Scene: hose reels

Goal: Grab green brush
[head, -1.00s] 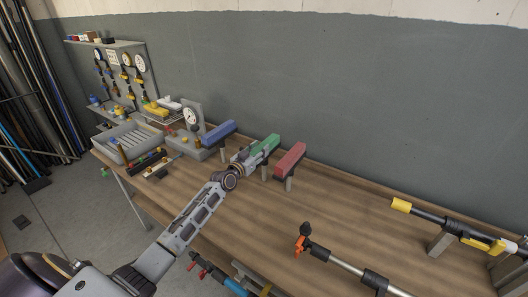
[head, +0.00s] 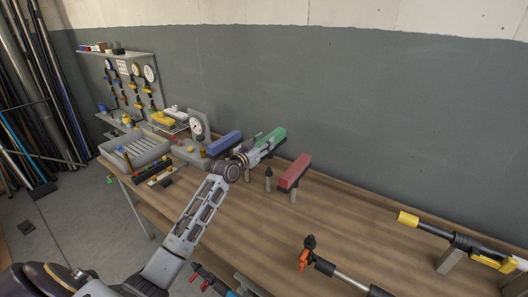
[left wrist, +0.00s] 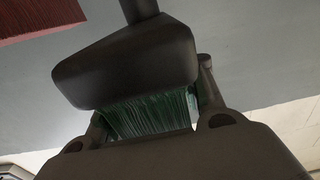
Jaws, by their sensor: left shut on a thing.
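The green brush (head: 271,139) is at the back of the wooden bench, between the blue brush and the red brush. My left gripper (head: 257,153) is shut on it, with the arm reaching in from the lower left. The brush appears raised, with a bare dark-tipped post (head: 268,179) standing below it. In the left wrist view, the green bristles (left wrist: 150,114) fill the space between the dark gripper parts. The gripper hides part of the brush. My right gripper is not in view.
The blue brush (head: 225,143) is close on the left and the red brush (head: 295,172) close on the right. A grey tray (head: 134,164) and a gauge board (head: 122,80) are at the left. A black-and-yellow lance (head: 445,234) lies at the right.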

